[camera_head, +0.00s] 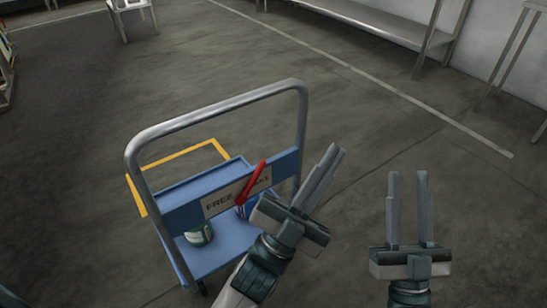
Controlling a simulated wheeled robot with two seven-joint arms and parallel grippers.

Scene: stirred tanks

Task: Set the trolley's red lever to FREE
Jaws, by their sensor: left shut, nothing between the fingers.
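The trolley (172,217) is blue with a tall grey tube handle. A blue crossbar on the handle carries a pale label plate (218,202) with FREE legible at its left end; the right end is partly covered by the red lever (251,182). The lever tilts up and to the right, away from the word FREE. My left gripper (331,155) is shut and empty, to the right of the lever and handle, apart from the lever in the picture. My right gripper (407,176) is open and empty, further right over bare floor.
A green and white can (199,235) stands on the trolley deck. A yellow line (176,158) marks the floor behind the trolley. A long grey bench (375,22) runs along the back wall. The floor right of the trolley is clear.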

